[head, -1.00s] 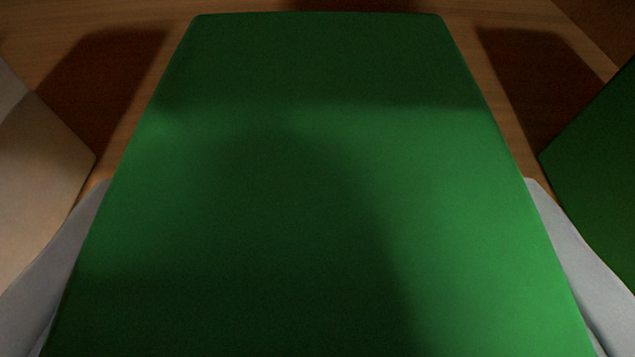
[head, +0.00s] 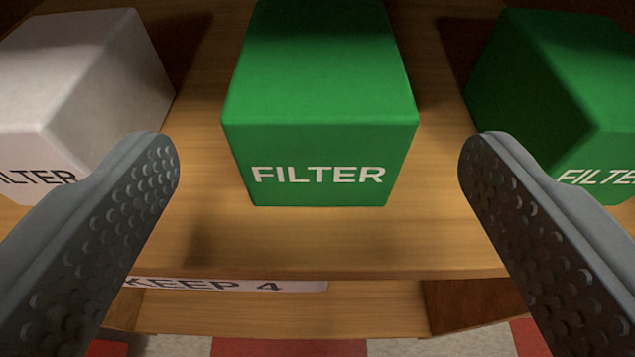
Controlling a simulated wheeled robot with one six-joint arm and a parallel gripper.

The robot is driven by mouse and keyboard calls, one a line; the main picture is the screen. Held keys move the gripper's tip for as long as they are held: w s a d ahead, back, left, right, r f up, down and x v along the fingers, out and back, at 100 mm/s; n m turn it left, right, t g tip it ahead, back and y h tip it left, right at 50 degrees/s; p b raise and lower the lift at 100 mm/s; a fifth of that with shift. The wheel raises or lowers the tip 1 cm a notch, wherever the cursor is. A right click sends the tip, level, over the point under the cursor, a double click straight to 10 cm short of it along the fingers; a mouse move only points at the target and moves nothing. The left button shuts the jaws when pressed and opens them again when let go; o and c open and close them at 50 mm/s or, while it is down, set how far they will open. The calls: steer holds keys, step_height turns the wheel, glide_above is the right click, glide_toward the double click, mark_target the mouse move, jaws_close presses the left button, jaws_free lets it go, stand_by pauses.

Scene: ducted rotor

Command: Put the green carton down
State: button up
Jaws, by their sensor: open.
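A green carton (head: 318,110) marked FILTER stands on a wooden shelf (head: 340,240) in the middle of the head view. My gripper (head: 319,160) is open, with one grey, studded finger on each side of the picture. The fingers are well apart from the carton and nothing is between them but empty space in front of it. The carton's far end and underside are hidden.
A white FILTER carton (head: 95,90) stands to the left and another green FILTER carton (head: 560,95) to the right, both close behind my fingers. A label reading KEEP 4 (head: 225,285) is on the shelf's front edge. A red and light floor shows below.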

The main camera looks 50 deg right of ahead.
steer(key=shift+v, duration=1.85)
